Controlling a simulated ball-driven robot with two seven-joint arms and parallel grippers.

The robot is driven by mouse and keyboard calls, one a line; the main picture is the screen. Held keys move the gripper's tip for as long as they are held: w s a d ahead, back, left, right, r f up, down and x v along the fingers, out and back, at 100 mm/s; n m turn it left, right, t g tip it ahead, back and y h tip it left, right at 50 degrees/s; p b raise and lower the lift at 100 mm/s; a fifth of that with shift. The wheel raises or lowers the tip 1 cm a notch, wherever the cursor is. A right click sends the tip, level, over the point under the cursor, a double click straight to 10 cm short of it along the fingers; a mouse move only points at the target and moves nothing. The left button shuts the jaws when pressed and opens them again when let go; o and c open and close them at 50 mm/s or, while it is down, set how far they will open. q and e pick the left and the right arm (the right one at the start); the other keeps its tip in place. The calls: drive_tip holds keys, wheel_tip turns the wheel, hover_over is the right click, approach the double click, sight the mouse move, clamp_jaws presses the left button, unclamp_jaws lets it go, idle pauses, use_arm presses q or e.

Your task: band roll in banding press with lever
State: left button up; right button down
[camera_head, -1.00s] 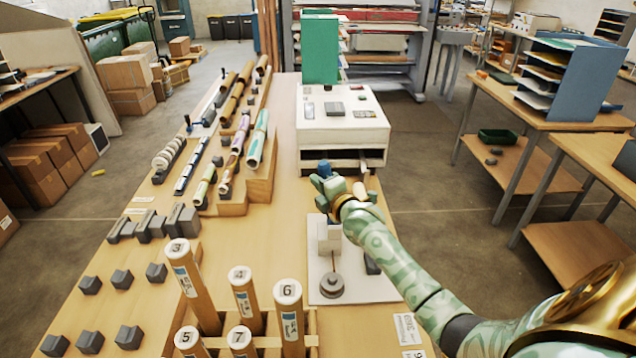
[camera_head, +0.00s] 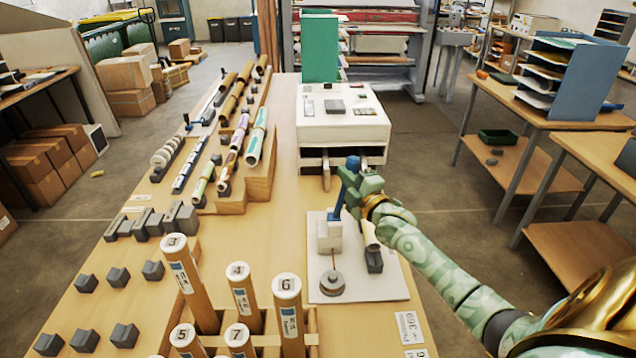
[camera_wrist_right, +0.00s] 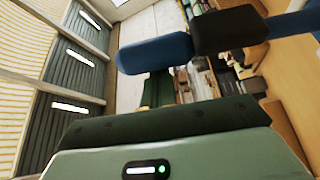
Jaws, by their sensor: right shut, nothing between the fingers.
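The banding press is a white block (camera_head: 328,236) on a white base plate (camera_head: 395,287) in the head view. Its blue lever (camera_head: 338,203) rises from the block and leans to the right, with a blue knob (camera_head: 353,163) on top. My right gripper (camera_head: 358,187) is shut and empty, right beside the upper lever; I cannot tell whether they touch. In the wrist view, a blue bar with a black part (camera_wrist_right: 155,52) crosses above the dark finger pad. A pale roll (camera_head: 370,236), partly hidden by my right arm, lies at a grey support (camera_head: 374,261). My left gripper is out of view.
A white machine (camera_head: 343,125) stands behind the press. Several numbered tubes (camera_head: 288,315) stand upright in a wooden rack in front. Rolls on grey supports (camera_head: 257,140) line the left side. Bare table lies left of the press.

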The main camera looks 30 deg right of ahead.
drive_tip(key=s+d+f+m+t+h+b, duration=0.1)
drive_tip(key=s+d+f+m+h+b, duration=0.3)
drive_tip(key=m, duration=0.4)
drive_tip(key=s+d+f+m+t+h+b, duration=0.1)
drive_tip(key=s+d+f+m+h+b, duration=0.2)
drive_tip(key=d+f+m+b, duration=0.4)
drive_tip(key=shift+s+d+f+m+h, duration=0.4)
drive_tip(key=shift+d+m+h, duration=0.2)
drive_tip(key=shift+d+m, duration=0.3)
